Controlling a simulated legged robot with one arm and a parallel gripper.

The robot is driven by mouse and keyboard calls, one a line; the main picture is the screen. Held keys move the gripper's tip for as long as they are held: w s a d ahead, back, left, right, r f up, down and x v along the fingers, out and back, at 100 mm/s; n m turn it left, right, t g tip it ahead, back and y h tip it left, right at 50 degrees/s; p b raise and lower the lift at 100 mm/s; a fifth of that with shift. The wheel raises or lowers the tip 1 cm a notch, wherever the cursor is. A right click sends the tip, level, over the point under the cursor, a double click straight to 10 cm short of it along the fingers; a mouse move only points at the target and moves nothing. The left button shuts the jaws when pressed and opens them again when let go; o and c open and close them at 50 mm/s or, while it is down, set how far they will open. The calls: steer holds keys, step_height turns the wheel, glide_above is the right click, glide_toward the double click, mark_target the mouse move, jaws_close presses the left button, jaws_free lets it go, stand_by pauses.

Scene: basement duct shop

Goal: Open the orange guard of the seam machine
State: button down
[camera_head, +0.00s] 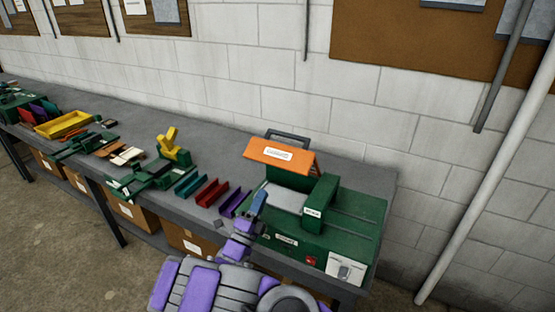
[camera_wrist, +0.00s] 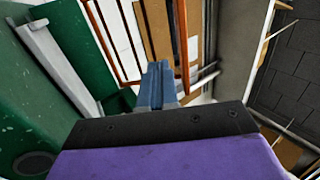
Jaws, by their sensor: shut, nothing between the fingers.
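The green seam machine (camera_head: 348,222) stands at the right end of the bench. Its orange guard (camera_head: 268,146), with a white label, sits over the back left part as a sloped panel; a dark bar handle (camera_head: 288,135) shows behind it. I cannot tell how far the guard is swung. My gripper (camera_head: 259,201) has blue fingers, shut and empty, near the machine's front left, apart from the guard in the picture. The shut fingers (camera_wrist: 156,82) also show in the wrist view, beside the machine's green body (camera_wrist: 40,90). Thin orange edges (camera_wrist: 105,45) appear beyond them.
Purple, red and teal channel pieces (camera_head: 212,192) lie left of the machine. A yellow clamp-like piece (camera_head: 170,143), green tools and a yellow tray (camera_head: 62,124) are farther left. A block wall (camera_head: 290,70) is behind, with a white pipe (camera_head: 470,205) at right. Boxes sit under the bench.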

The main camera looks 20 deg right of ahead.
mark_target(287, 160)
steer(key=b+x, duration=0.3)
steer(key=x, duration=1)
steer(key=shift+w+r, duration=0.2)
steer(key=shift+r, duration=0.05)
steer(key=shift+d, duration=0.1)
